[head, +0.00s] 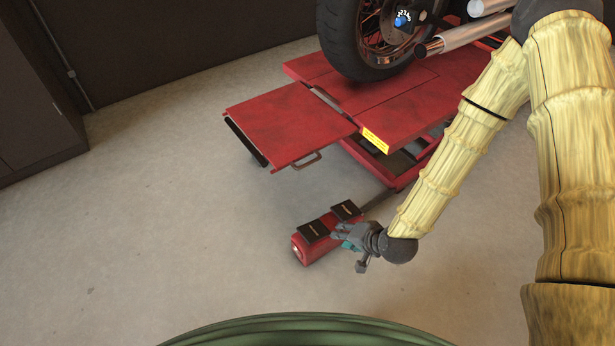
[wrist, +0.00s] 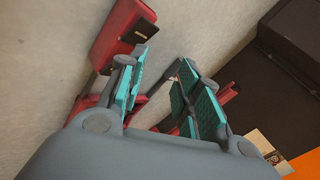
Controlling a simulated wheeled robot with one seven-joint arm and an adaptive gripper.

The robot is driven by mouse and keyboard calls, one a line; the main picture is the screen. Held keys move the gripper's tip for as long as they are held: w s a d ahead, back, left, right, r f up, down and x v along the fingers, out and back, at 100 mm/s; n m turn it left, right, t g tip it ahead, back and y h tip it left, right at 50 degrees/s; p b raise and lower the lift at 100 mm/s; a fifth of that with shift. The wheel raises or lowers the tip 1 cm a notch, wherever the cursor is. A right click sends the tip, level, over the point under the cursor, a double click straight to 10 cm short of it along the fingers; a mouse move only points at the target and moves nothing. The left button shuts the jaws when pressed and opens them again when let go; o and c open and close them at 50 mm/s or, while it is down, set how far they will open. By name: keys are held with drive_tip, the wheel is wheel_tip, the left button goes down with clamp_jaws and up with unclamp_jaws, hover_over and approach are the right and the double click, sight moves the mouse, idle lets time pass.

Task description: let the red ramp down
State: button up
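The red ramp (head: 285,125) is a flat plate at the end of the red motorcycle lift (head: 425,105) in the head view. It sticks out about level with the lift's deck. It has a black strip (head: 246,142) along its outer end and a small loop handle (head: 306,161) on its near side. My gripper (head: 348,240) is low, in front of the ramp and below it in the picture, beside a red foot-pedal unit (head: 313,247). In the wrist view my gripper (wrist: 163,65) has its teal-padded fingers apart, with no object held between them. Contact with the pedal unit cannot be told.
A motorcycle wheel (head: 375,35) stands on the deck. A dark cabinet (head: 35,110) is at left. The concrete floor (head: 160,230) left of the ramp is clear.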

drive_tip(key=w+a+m+t+y+b, duration=0.2)
drive_tip(key=w+a+t+b, duration=0.1)
drive_tip(key=w+b, duration=0.7)
drive_tip(key=m+t+y+b, duration=0.2)
drive_tip(key=m+t+b, duration=0.1)
drive_tip(key=b, duration=0.4)
approach(307, 163)
drive_tip(key=b+x, duration=0.1)
drive_tip(key=x, duration=0.2)
drive_tip(key=b+x, duration=0.2)
drive_tip(key=x, duration=0.2)
drive_tip(key=b+x, duration=0.1)
drive_tip(key=x, duration=0.2)
drive_tip(key=shift+w+f, duration=0.2)
drive_tip(key=shift+f, duration=0.15)
clamp_jaws()
